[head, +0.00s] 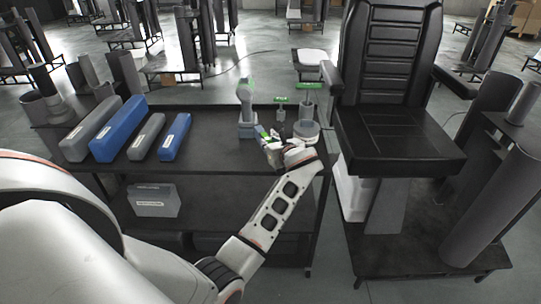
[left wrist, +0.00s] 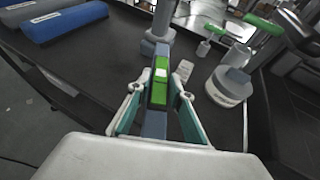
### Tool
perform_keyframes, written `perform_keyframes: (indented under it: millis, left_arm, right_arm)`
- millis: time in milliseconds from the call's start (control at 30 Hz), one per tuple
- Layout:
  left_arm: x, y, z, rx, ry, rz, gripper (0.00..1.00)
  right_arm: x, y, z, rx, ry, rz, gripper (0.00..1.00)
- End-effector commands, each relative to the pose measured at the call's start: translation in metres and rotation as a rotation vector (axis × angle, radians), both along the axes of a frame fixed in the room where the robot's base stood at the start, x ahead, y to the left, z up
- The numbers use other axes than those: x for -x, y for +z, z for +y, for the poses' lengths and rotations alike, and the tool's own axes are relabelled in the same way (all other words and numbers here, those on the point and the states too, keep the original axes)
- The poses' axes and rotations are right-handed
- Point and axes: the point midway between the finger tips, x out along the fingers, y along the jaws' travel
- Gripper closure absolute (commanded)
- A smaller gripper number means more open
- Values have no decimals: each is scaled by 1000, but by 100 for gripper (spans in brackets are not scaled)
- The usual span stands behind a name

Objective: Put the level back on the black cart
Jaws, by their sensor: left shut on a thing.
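The level, a slim blue-grey bar with a bright green middle (left wrist: 160,82), is between the fingers of my left gripper (left wrist: 158,108) in the left wrist view. The gripper is shut on it. In the head view my left gripper (head: 270,143) is over the front right part of the black cart's top (head: 215,128), and only a bit of green shows at its tip. I cannot tell whether the level touches the cart top. The black cart also shows in the left wrist view (left wrist: 105,62). My right gripper is in neither view.
Blue and grey long boxes (head: 118,130) lie on the cart's left half. A grey upright tool (head: 247,106) stands behind the gripper. A round grey-white container (head: 306,131) and green-topped items stand close right. A black chair (head: 395,125) is right of the cart.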

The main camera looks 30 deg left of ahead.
Motion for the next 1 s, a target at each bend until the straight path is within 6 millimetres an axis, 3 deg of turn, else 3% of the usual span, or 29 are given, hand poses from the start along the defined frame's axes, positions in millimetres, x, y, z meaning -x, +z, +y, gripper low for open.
perform_keyframes:
  millis: [167,467,833,867,900,1000]
  left_arm:
    - [0,-9,0,-1,-1,-2,100]
    - [0,-47,0,-2,-2,1,100]
    - [0,-50,0,-1,-1,-2,100]
    - [0,-51,0,0,-1,-2,74]
    - [0,-51,0,0,-1,-2,64]
    - [0,-51,0,0,-1,-2,63]
  right_arm:
    - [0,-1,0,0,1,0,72]
    - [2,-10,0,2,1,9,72]
    - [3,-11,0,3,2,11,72]
    - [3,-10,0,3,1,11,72]
    - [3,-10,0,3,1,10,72]
    - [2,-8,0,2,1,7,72]
